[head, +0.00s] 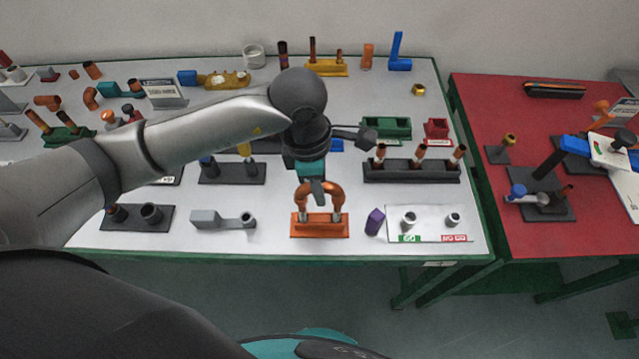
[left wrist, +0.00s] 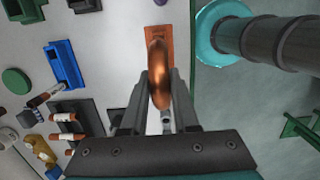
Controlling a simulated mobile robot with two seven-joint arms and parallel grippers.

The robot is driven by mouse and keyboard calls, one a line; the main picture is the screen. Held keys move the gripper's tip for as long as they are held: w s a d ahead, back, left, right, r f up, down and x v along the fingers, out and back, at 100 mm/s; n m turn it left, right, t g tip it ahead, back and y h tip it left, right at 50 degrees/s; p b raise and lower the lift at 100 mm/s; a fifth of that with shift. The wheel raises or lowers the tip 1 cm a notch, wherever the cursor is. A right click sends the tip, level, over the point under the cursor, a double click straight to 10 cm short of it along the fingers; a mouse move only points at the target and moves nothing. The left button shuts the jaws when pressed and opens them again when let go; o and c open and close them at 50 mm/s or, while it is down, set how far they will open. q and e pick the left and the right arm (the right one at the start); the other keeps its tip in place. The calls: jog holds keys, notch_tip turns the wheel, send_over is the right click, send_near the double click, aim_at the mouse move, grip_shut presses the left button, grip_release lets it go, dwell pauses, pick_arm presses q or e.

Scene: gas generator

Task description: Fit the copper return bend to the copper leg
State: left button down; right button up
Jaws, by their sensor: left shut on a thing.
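The copper return bend (head: 337,193) is an upside-down U above the orange stand (head: 320,230) at the front middle of the white table. Its two ends point down at the stand; I cannot tell whether they rest in it. My left gripper (head: 318,190) reaches down from above and is shut on the top of the bend. In the left wrist view the bend (left wrist: 157,65) lies between my left fingers (left wrist: 163,88). Copper-coloured legs (head: 420,152) stand upright in a long dark block (head: 411,174) to the right; I cannot tell which leg is the task's.
A purple block (head: 375,221) and a white plate with two grey sockets (head: 430,227) are right of the stand. A grey bracket (head: 222,219) is to its left. Green (head: 387,127) and red (head: 436,129) bins stand behind the dark block. A red table (head: 510,225) adjoins on the right.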

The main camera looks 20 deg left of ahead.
pick_arm(q)
jog(key=shift+f+b, duration=1.3)
jog(key=shift+f, duration=0.1)
jog(key=c, duration=0.6)
grip_release()
notch_tip(320, 180, up, 15)
jog(key=a+p, duration=0.1)
jog(key=shift+s+a+r, duration=0.15)
jog(key=shift+s+a, duration=0.1)
jog(key=shift+a, duration=0.15)
